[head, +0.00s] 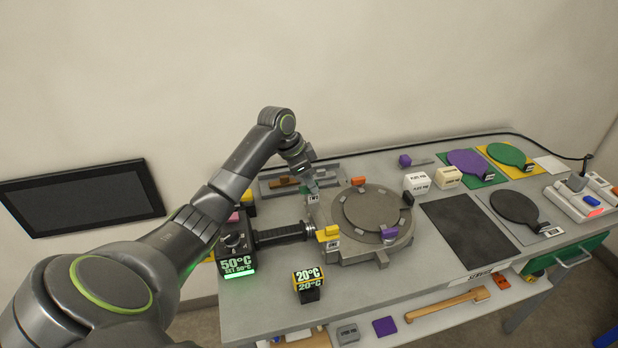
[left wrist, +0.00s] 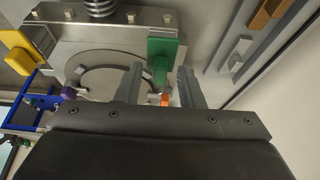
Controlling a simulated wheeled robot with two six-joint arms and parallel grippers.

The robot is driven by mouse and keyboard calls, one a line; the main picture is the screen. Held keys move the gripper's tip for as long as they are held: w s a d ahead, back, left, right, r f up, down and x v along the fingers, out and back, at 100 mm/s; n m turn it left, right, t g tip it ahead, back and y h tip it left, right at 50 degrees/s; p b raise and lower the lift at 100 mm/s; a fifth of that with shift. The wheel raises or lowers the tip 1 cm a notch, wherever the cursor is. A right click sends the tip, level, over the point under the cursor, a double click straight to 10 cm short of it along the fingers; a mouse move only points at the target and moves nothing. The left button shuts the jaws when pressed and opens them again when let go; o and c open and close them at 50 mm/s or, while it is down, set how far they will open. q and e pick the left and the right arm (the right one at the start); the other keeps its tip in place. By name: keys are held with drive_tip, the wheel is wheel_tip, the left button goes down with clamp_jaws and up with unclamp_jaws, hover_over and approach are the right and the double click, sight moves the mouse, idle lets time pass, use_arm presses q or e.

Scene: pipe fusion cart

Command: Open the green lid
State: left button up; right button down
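A green tab-like piece (left wrist: 163,58) stands on the rim of the grey round clamp unit in the left wrist view; I take it for the green lid. My left gripper (head: 311,183) is over the back left rim of the round unit (head: 372,212). In the left wrist view its two fingers (left wrist: 158,72) are apart, with the green piece between and just beyond the tips. Whether they touch it I cannot tell. My right gripper is not in view.
Yellow (head: 328,233), purple (head: 389,232) and orange (head: 358,181) tabs sit around the unit. A black 50°C controller (head: 236,245) stands to the left, a 20°C block (head: 308,285) in front. A dark mat (head: 467,231) and colored paddles lie to the right.

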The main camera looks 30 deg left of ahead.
use_arm(q)
clamp_jaws()
drive_tip(key=shift+r, duration=0.1)
